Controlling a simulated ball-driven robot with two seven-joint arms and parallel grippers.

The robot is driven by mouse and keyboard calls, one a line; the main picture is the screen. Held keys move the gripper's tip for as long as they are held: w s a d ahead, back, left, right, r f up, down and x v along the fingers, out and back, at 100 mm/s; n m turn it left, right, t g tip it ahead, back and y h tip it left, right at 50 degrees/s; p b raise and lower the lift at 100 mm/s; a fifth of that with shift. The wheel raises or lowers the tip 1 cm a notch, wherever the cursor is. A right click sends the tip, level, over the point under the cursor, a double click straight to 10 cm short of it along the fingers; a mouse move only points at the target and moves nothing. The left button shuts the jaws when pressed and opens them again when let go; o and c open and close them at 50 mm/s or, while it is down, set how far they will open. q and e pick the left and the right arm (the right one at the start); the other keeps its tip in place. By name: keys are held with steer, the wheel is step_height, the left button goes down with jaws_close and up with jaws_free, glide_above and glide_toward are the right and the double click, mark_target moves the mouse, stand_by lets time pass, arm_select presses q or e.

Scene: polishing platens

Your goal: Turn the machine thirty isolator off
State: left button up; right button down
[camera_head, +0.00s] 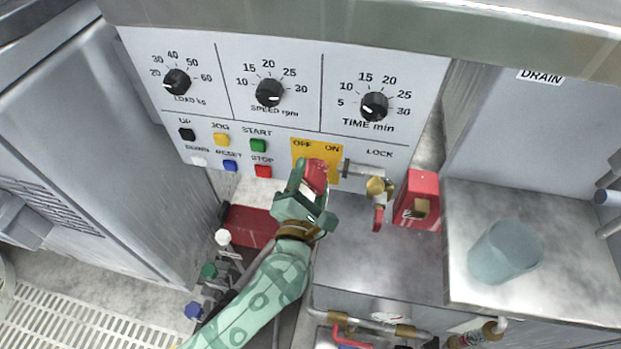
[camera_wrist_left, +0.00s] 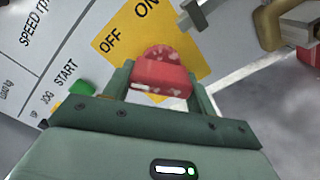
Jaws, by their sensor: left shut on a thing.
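The isolator is a red, scuffed handle (camera_head: 316,176) on a yellow plate (camera_head: 329,150) marked OFF and ON, low on the white control panel. My left gripper (camera_head: 306,185) reaches up from below and is shut on the red handle. In the left wrist view, the handle (camera_wrist_left: 162,75) sits between the two green fingers of the gripper (camera_wrist_left: 160,90), in front of the yellow plate (camera_wrist_left: 125,38). The OFF and ON words stay readable above it. Which word the handle points at is hard to tell. My right gripper is not in view.
A bluish cup (camera_head: 505,250) stands on the metal shelf at right. Black dials (camera_head: 268,92) and coloured buttons (camera_head: 263,171) are close by.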

arm_select(q)
steer(key=shift+f+n, duration=0.25)
steer(key=shift+n, duration=0.35)
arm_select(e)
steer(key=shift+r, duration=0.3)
arm_select(q)
steer(key=shift+s, duration=0.1)
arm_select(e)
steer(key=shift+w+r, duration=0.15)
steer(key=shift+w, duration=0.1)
arm_select(q)
steer(key=o, duration=1)
steer(key=shift+r, duration=0.1)
